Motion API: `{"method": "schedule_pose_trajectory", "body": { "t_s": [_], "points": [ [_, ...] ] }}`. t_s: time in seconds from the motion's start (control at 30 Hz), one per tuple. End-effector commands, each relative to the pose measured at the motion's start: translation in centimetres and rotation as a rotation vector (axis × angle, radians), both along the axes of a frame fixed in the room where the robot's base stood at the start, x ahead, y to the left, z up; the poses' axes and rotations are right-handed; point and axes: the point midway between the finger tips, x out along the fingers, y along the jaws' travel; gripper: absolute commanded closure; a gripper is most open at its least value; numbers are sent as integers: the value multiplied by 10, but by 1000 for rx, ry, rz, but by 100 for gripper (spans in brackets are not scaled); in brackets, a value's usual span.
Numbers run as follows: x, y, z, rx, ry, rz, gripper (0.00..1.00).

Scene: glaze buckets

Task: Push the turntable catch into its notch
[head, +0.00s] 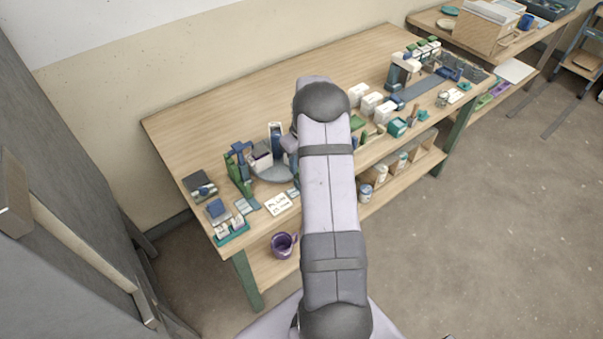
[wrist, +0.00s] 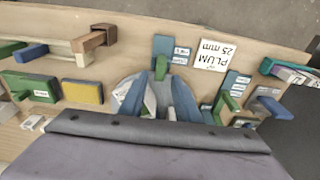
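The turntable is a grey round plate (head: 270,173) on the left part of the bench. The notch cannot be made out. My gripper is close by the turntable, mostly behind my own arm in the head view.
A card reading "PLUM 25 mm" (wrist: 215,54) lies beside the turntable. A green and blue stand (head: 240,168) is close on its left. White tubs (head: 371,103) stand to the right. A purple bucket (head: 283,245) is on the lower shelf. The bench's back left is clear.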

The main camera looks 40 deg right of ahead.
Motion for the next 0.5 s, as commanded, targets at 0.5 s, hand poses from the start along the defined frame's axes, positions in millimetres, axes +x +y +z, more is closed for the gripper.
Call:
{"method": "schedule_pose_trajectory", "body": {
  "t_s": [0.5],
  "points": [
    [0,0,41,0,1,0,70]
  ]
}}
